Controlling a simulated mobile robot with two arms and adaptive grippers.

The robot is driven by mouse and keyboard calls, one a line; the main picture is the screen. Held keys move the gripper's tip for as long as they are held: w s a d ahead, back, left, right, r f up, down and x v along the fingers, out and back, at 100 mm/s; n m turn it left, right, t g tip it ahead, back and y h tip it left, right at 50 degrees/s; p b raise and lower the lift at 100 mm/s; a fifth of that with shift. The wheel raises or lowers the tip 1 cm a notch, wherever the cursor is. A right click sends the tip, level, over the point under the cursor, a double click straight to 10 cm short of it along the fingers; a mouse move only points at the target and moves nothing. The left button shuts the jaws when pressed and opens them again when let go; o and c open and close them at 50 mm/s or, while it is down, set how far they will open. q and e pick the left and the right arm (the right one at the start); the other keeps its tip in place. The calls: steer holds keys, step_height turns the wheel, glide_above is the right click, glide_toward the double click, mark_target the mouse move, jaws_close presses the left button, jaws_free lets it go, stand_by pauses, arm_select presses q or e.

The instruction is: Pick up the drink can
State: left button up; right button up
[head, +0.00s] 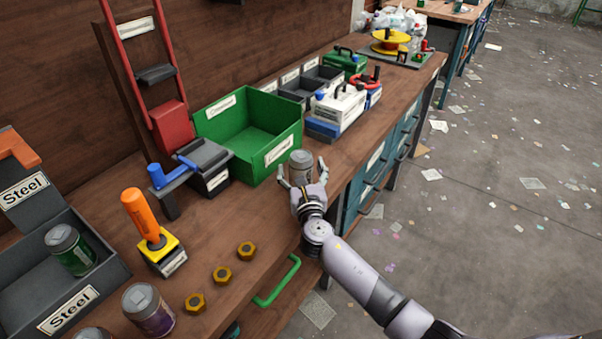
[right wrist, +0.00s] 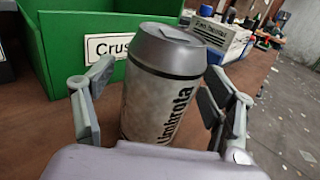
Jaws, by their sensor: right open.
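A grey-topped drink can (head: 301,165) stands upright on the wooden bench, just right of the green bin's front corner. My right gripper (head: 302,176) is open, with a finger on each side of this can. In the right wrist view the can (right wrist: 163,88) shows a pale label reading "Limbrota" between the two open fingers (right wrist: 160,105). I cannot tell whether either finger touches it. Another can with a purple label (head: 148,310) stands at the front left of the bench. A green can (head: 71,250) is in the grey "Steel" bin (head: 82,308). My left gripper is not in view.
The green bin (head: 283,148) is close behind the can; its wall also shows in the right wrist view (right wrist: 85,20). Several brass nuts (head: 222,273) and an orange-handled lever (head: 140,214) are to the left. White and blue boxes (head: 340,107) stand beyond. The bench's front edge is near.

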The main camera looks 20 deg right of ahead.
steer(key=shift+c, duration=0.4)
steer(key=c, duration=0.8)
steer(key=shift+r, duration=0.1)
